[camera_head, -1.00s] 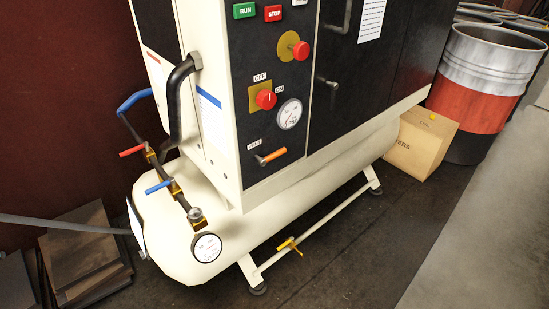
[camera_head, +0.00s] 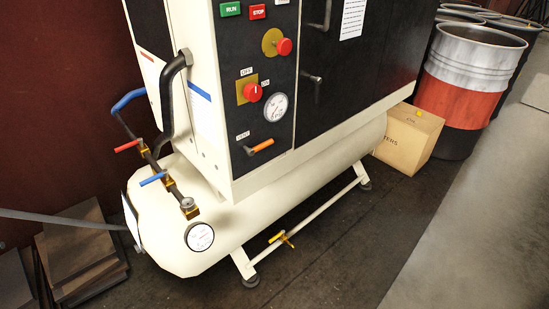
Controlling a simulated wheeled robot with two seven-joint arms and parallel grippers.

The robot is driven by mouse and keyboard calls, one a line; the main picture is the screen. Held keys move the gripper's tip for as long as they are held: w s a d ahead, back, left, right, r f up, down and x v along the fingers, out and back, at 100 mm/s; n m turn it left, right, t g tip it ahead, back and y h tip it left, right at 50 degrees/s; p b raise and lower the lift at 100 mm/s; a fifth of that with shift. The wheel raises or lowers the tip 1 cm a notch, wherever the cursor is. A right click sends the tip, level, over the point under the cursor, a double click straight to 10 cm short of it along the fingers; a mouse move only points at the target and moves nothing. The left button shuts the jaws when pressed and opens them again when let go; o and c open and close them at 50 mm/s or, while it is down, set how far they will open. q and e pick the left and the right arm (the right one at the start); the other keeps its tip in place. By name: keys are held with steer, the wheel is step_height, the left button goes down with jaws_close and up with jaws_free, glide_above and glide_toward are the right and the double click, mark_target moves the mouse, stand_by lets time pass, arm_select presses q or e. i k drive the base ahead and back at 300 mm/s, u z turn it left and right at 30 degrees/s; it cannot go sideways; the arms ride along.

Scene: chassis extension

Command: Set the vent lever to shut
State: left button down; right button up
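The vent lever (camera_head: 259,147) is a short orange handle on the dark control panel of the compressor, below the round gauge. It slants, with its right end a little higher than its left. A small white label (camera_head: 242,136), which appears to read VENT, sits just above its left end. Neither of my grippers shows in the head view, so nothing is seen touching the lever.
Above the lever are a gauge (camera_head: 275,107), a red rotary switch (camera_head: 252,92) and a red knob (camera_head: 283,47). The cream tank (camera_head: 290,195) juts out below. A cardboard box (camera_head: 408,138) and drums (camera_head: 468,80) stand right. The right foreground floor is clear.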

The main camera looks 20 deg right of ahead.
mark_target(250, 152)
steer(key=z, duration=0.6)
steer(key=i, duration=0.85)
steer(key=u, duration=0.7)
